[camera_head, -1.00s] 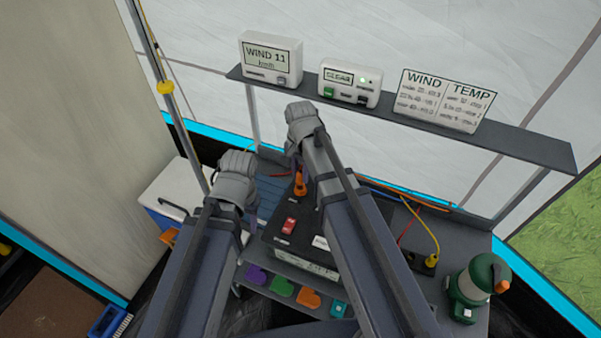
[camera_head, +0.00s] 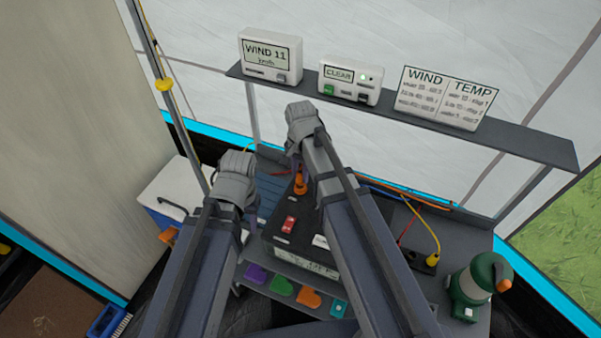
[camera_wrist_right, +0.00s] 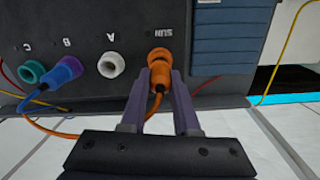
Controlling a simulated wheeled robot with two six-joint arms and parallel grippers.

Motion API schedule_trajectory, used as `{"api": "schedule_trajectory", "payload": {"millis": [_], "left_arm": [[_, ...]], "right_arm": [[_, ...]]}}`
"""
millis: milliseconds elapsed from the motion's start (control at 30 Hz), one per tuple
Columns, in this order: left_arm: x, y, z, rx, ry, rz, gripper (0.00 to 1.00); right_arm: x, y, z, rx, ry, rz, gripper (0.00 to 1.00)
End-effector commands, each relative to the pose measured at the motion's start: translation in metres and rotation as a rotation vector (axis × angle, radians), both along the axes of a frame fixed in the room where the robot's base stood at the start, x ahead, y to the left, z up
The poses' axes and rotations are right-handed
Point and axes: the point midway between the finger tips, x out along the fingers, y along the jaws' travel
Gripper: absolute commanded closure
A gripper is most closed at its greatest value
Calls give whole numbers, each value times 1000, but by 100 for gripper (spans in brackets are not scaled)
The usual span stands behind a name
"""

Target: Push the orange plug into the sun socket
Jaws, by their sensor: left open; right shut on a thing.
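In the right wrist view an orange plug (camera_wrist_right: 160,76) is held between the fingers of my right gripper (camera_wrist_right: 160,82), which is shut on it. The plug lines up with the orange sun socket (camera_wrist_right: 160,55) on the dark power box and meets its ring; I cannot tell how deep it sits. An orange cable (camera_wrist_right: 70,136) trails from it to the left. In the head view my right gripper (camera_head: 303,116) is by the box's far side, its fingertips hidden. My left gripper (camera_head: 236,168) is open and empty, further left.
Beside the sun socket on the box (camera_wrist_right: 205,17) are a white socket (camera_wrist_right: 111,65), a blue-purple plug (camera_wrist_right: 68,70) and a teal socket (camera_wrist_right: 33,72). A shelf (camera_head: 520,143) with displays stands behind. A green lantern (camera_head: 473,285) is at right.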

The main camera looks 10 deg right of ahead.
Motion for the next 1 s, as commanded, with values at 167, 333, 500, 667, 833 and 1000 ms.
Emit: {"api": "schedule_trajectory", "payload": {"millis": [167,333,500,667,833,1000], "left_arm": [[0,0,-5,0,0,0,50],[0,0,-8,0,0,0,50],[0,0,-11,0,0,0,50],[0,0,-14,0,0,0,50],[0,0,-17,0,0,0,50],[0,0,-20,0,0,0,50]], "right_arm": [[0,0,-4,0,0,0,100],[0,0,-8,0,0,0,100],[0,0,-11,0,0,0,100],[0,0,-14,0,0,0,100],[0,0,-17,0,0,0,100],[0,0,-20,0,0,0,100]]}}
